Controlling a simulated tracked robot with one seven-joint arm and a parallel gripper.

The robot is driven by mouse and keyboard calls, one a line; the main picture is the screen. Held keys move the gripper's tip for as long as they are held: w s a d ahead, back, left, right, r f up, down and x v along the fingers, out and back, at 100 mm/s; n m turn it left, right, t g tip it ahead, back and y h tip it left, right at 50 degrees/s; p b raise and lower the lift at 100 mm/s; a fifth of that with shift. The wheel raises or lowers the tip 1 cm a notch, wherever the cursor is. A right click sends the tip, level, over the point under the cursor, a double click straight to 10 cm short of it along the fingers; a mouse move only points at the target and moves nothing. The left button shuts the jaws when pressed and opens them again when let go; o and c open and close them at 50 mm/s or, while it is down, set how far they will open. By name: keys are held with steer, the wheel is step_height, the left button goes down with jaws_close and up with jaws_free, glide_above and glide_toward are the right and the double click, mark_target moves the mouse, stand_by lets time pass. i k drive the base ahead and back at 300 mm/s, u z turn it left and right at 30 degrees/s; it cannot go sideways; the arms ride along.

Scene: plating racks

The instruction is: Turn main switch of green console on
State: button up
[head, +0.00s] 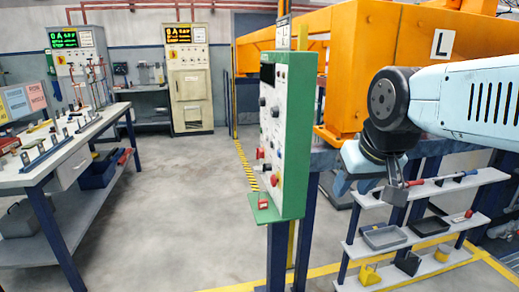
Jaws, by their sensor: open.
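The green console (293,130) stands upright on a post in the middle of the head view, its front face turned left and seen at a steep angle. Its small display (267,74) near the top is dark. Knobs sit down the face, with a red knob (275,180) low on it and a red-topped part (263,201) at its bottom edge. I cannot tell which is the main switch, nor its position. My gripper (396,192) is open, to the right of the console, apart from it and pointing down. Its fingertips are small and partly unclear.
An orange frame (375,75) stands behind the console and my arm. A rack of shelves (445,200) with trays is below my gripper. A workbench (55,165) with tools is at left, and two cabinets with lit displays stand behind. The floor (185,205) between is clear.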

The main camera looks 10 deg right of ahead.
mark_target(260, 152)
steer(key=u, duration=0.1)
steer(key=i, duration=1.05)
steer(key=u, duration=0.65)
